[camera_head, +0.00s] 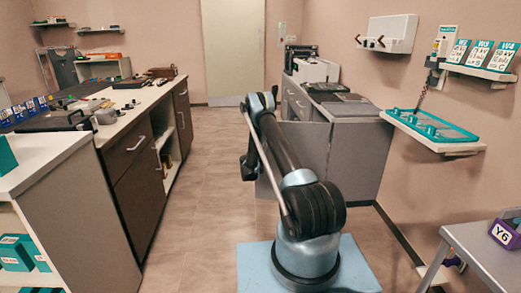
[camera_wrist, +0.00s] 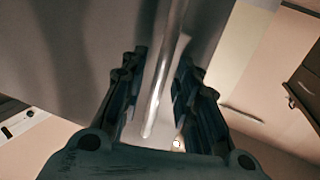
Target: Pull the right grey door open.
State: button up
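A grey door panel (camera_head: 308,150) stands out to the left from the near end of the right-hand grey cabinet (camera_head: 358,160), so it looks swung open. My arm crosses in front and hides part of it. In the wrist view the grey door surface (camera_wrist: 80,50) fills the upper left, and a silver bar handle (camera_wrist: 162,85) runs down between my gripper's fingers (camera_wrist: 158,80). The fingers stand apart on both sides of the bar, with a visible gap at the left. In the head view my gripper (camera_head: 249,166) shows dark at the panel's left edge, its fingertips mostly hidden.
A long counter with dark drawers (camera_head: 128,150) runs along the left. Open floor (camera_head: 200,200) lies between it and the grey cabinet. A wall shelf with a teal tray (camera_head: 430,126) is at right, and a grey table (camera_head: 485,250) is at the front right.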

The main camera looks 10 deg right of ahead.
jog(key=v, duration=0.7)
jog(key=shift+s, duration=0.15)
jog(key=shift+a, duration=0.15)
